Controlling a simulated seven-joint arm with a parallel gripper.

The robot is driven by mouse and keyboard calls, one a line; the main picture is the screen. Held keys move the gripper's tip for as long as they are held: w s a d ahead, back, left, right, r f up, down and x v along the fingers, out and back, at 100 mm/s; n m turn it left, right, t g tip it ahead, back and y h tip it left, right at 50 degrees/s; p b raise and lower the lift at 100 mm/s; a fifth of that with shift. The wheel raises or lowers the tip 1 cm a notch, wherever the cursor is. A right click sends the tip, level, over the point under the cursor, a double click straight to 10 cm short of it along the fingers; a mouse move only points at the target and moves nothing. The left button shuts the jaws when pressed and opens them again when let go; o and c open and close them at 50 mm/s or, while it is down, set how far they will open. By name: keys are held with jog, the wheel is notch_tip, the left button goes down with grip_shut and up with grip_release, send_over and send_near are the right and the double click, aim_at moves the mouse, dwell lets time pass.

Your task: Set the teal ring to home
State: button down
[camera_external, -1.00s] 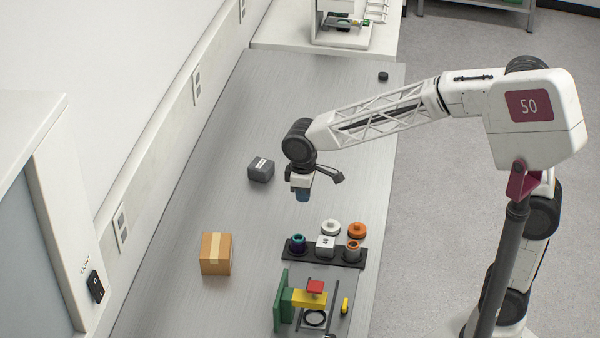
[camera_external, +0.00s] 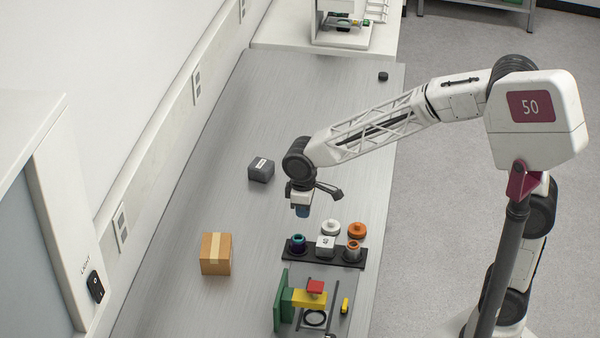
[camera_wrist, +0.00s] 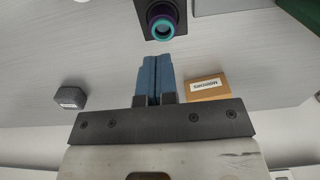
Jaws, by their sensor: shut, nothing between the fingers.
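The teal ring (camera_external: 298,239) sits on top of a dark purple cylinder at the left end of a black base plate (camera_external: 340,263). In the wrist view the teal ring (camera_wrist: 162,28) shows at the top centre, around a pale round middle. My gripper (camera_external: 303,211) is above the plate, a little above and behind the teal ring, and apart from it. Its blue fingers (camera_wrist: 156,72) are together with nothing between them, pointing toward the ring in the wrist view. Any home mark on the ring is too small to tell.
The black plate also bears a white block (camera_external: 325,247) and an orange-topped cylinder (camera_external: 353,249). White (camera_external: 331,228) and orange (camera_external: 357,230) round pieces stand behind. A green, yellow and red fixture (camera_external: 310,298) is in front. A cardboard box (camera_external: 215,254) and grey box (camera_external: 261,170) stand left.

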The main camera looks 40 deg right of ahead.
aim_at(304, 237)
notch_tip(304, 237, down, 8)
jog(key=shift+f, duration=0.1)
dwell(0.4)
notch_tip(304, 237, down, 2)
jog(key=shift+s, duration=0.1)
jog(key=shift+s+d+f, duration=0.15)
jog(key=shift+f, duration=0.25)
jog(key=shift+r, duration=0.15)
notch_tip(304, 237, up, 16)
jog(key=shift+w+a+f, duration=0.2)
jog(key=shift+w+a, duration=0.05)
jog(key=shift+w, duration=0.1)
dwell(0.5)
